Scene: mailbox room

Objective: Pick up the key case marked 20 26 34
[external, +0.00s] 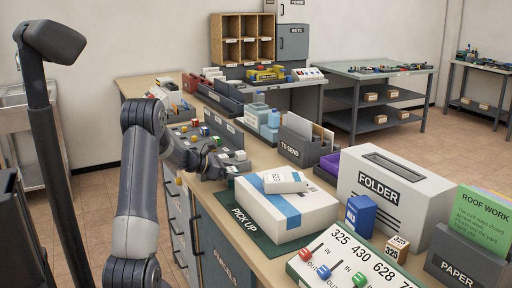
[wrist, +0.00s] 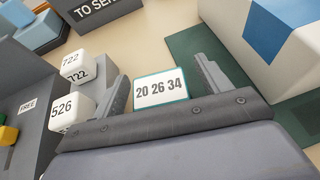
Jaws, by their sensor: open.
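The key case marked 20 26 34 (wrist: 161,89) is a small white-faced block with a teal edge. In the wrist view it lies on the beige counter, between the two fingers of my gripper (wrist: 160,70). The fingers are apart, with a gap on each side of the case, and it is not held. Its lower edge meets the gripper body in the picture. In the external view my gripper (external: 222,163) is low over the counter, left of the green mat; I cannot make out the key case there.
White cubes marked 722 (wrist: 78,66) and 526 (wrist: 66,112) stand close left of my gripper. A grey TO SEND box (external: 296,147) is behind. A green PICK UP mat (external: 243,218) carries a large white box (external: 288,213) on the right. A grey tray (external: 205,140) lies left.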

